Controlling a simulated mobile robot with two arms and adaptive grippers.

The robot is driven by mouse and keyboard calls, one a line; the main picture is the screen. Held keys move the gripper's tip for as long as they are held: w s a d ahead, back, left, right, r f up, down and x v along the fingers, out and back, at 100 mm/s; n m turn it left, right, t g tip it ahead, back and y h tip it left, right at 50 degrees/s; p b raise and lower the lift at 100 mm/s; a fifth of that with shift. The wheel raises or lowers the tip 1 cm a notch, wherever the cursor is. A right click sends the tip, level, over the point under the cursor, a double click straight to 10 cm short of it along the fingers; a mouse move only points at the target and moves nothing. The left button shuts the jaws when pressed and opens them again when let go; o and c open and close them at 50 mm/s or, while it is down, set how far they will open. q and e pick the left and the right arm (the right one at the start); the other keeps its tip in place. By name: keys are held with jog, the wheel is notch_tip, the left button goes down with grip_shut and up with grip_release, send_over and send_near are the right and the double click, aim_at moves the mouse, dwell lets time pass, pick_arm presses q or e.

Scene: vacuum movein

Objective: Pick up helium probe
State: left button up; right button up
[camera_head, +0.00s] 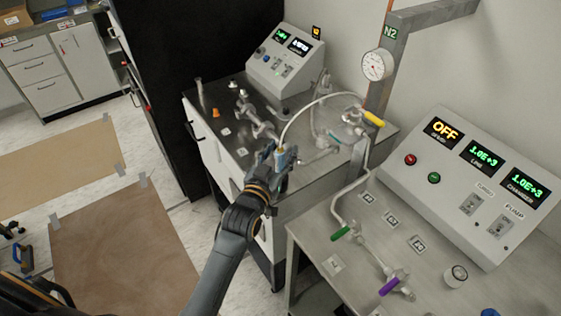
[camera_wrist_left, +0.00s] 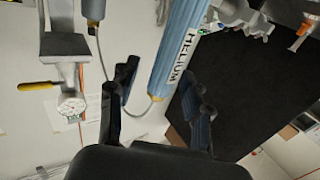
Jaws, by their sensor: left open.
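The helium probe (camera_wrist_left: 180,52) is a blue cylinder marked HELIUM in the left wrist view, with a yellowish collar and a thin hose at its lower end. My left gripper (camera_wrist_left: 160,90) is open, and its two dark fingers appear on either side of the probe's lower part. I cannot tell whether they touch it. In the head view, my left gripper (camera_head: 274,162) is at the front edge of the far steel bench, largely covering the probe. A pale hose arches from there toward the wall pipe. My right gripper is not in view.
The far bench (camera_head: 222,103) holds valves and a grey control box (camera_head: 285,62). The near bench (camera_head: 318,235) holds piping with green and purple handles and a large control panel (camera_head: 455,185). A pressure gauge (camera_head: 376,65) hangs by the N2 pipe. Brown mats lie on the floor at left.

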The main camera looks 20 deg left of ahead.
pick_arm(q)
jog(key=shift+s, duration=0.1)
jog(key=shift+c, duration=0.2)
grip_shut()
